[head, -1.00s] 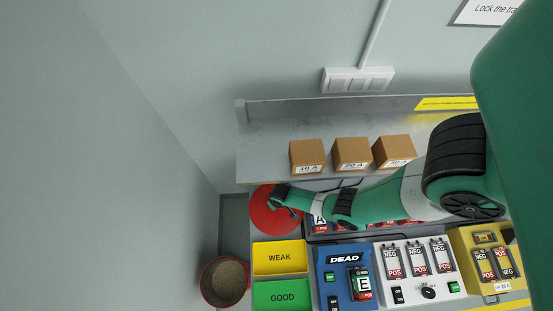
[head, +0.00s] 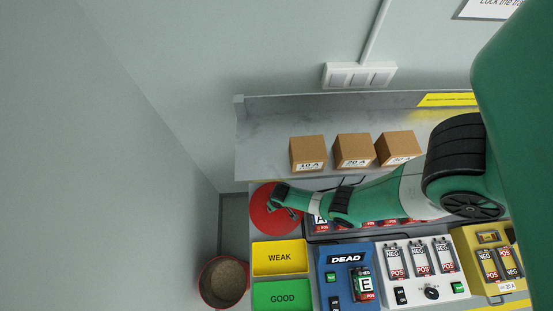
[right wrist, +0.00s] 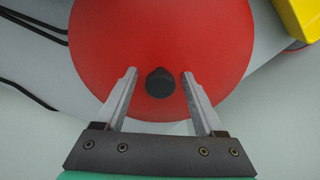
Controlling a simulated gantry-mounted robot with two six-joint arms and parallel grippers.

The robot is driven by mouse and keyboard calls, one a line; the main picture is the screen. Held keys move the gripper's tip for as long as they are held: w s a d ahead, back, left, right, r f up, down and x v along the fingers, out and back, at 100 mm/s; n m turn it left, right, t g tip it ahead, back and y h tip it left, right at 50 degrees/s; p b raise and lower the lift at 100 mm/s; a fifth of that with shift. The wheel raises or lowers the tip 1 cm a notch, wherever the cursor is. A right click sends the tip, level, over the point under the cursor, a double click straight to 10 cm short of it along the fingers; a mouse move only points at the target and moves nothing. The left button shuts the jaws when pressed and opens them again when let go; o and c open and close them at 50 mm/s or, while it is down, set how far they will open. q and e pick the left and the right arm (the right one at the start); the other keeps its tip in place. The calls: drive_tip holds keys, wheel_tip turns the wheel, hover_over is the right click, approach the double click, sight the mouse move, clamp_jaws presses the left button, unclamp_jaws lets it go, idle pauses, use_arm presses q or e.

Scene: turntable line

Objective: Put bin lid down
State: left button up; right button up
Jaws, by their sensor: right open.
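The bin lid (head: 262,220) is a flat red disc lying at the left end of the bench, partly covered by my right gripper. In the right wrist view the red lid (right wrist: 160,35) fills the upper middle, with a black knob (right wrist: 160,84) at its centre. My right gripper (right wrist: 159,74) is open, with one finger on each side of the knob and a visible gap to both. In the head view my right gripper (head: 294,212) is over the lid. The round bin (head: 223,282) with a red rim stands uncovered on the floor, left of the bench. My left gripper is not in view.
A yellow WEAK tray (head: 279,258) and a green GOOD tray (head: 281,295) sit just in front of the lid. A blue DEAD unit (head: 345,258) is to their right. Cardboard boxes (head: 308,153) stand on the shelf behind. Dark cables (right wrist: 30,60) run near the lid.

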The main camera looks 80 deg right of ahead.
drive_tip(key=r+p, duration=0.2)
drive_tip(key=r, duration=0.1)
drive_tip(key=r+p, duration=0.2)
drive_tip(key=r, duration=0.1)
drive_tip(key=shift+s+a+p, duration=0.2)
drive_tip(key=shift+p, duration=0.15)
drive_tip(key=shift+f, duration=0.15)
